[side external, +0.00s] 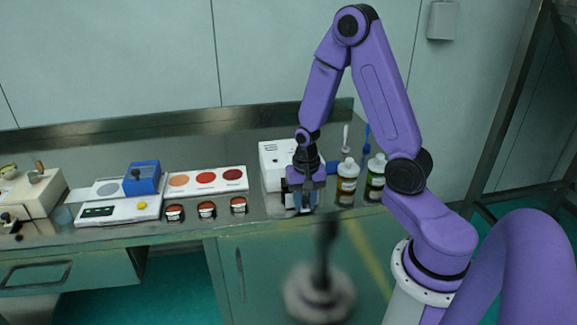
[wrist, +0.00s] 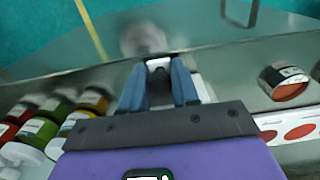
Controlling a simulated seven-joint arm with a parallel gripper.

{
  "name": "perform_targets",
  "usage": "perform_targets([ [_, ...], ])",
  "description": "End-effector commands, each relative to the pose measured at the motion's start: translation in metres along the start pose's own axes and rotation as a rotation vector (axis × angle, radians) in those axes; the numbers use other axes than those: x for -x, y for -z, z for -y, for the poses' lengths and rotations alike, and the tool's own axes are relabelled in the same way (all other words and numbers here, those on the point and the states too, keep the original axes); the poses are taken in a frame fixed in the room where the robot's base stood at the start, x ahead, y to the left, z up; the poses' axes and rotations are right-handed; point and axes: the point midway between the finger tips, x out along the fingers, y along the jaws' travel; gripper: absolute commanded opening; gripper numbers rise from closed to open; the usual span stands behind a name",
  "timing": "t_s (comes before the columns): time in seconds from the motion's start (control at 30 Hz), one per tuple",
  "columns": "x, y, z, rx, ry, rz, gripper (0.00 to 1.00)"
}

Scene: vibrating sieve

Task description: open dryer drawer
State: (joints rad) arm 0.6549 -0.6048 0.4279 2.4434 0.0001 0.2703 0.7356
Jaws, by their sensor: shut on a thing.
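The dryer (side external: 275,162) is a white box on the bench in the side view, with small dark marks on its front. My gripper (side external: 303,207) points down in front of its lower right part, near the bench's front edge. In the wrist view my gripper's blue fingers (wrist: 158,82) stand close on either side of a small dark and white part, seemingly the drawer handle (wrist: 158,72). A strip of white (wrist: 203,90) shows beside the right finger. The drawer is mostly hidden by my gripper, and I cannot tell how far out it is.
Several small jars (side external: 206,210), a three-disc white plate (side external: 207,180) and a scale (side external: 118,210) with a blue box (side external: 145,178) lie left. A blurred object (side external: 320,290) is in the foreground.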

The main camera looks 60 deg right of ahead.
Motion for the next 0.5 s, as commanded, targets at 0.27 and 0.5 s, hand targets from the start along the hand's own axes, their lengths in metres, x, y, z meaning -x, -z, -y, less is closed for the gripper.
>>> perform_targets([
  [0.27,0.0003,-0.0004,0.0002,0.0,0.001,-0.001,0.12],
  [0.5,0.0004,-0.0044,0.0004,0.001,0.001,-0.001,0.12],
])
